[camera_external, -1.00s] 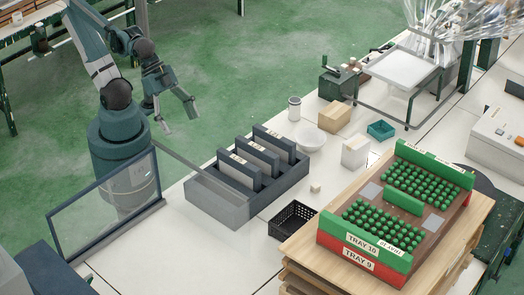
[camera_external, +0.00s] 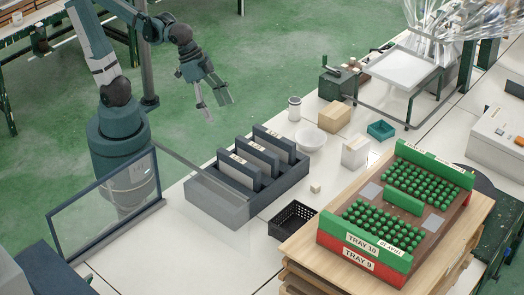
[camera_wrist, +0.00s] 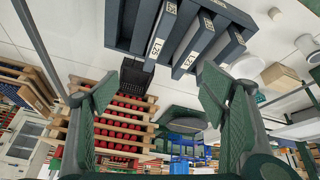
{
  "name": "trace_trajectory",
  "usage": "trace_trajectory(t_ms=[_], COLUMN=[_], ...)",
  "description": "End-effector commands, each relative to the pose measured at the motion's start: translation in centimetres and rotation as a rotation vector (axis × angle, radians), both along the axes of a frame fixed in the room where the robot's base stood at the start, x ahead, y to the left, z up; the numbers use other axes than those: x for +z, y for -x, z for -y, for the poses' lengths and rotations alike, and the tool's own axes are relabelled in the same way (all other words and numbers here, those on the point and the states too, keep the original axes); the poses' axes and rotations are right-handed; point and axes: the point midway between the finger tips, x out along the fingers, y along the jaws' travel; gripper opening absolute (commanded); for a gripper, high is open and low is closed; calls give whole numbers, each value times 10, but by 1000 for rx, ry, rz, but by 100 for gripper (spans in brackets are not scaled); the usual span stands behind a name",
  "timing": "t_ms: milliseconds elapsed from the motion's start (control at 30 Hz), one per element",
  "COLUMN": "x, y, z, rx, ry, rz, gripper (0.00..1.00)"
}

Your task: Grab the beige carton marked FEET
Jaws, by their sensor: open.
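A beige carton (camera_external: 334,117) stands on the white worktop in the external view, behind a white carton (camera_external: 355,150) and to the right of a white bowl (camera_external: 310,138). A marking on it is too small to read. A beige box also shows at the right of the wrist view (camera_wrist: 282,78), beyond the right finger. My gripper (camera_external: 215,106) is open and empty in the air, to the left of the carton and well apart from it. Its two fingers show spread in the wrist view (camera_wrist: 158,92).
A dark grey bin (camera_external: 240,210) with upright dividers stands in front of my arm. A white can (camera_external: 294,108), a teal tray (camera_external: 381,130) and a black basket (camera_external: 292,219) are on the worktop. Stacked trays (camera_external: 365,245) with green pieces stand at the right.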

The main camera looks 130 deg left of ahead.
Motion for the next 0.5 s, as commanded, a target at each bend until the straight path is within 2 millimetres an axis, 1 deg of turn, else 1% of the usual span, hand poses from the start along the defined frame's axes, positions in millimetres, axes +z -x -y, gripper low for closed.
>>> trace_trajectory(t_ms=[33,233,500], x=[3,9,11], y=[-8,-34,-66], z=[-9,-41,-89], rx=[22,108,224], ry=[6,32,67], rz=[-6,-36,-76], gripper=[72,72,72])
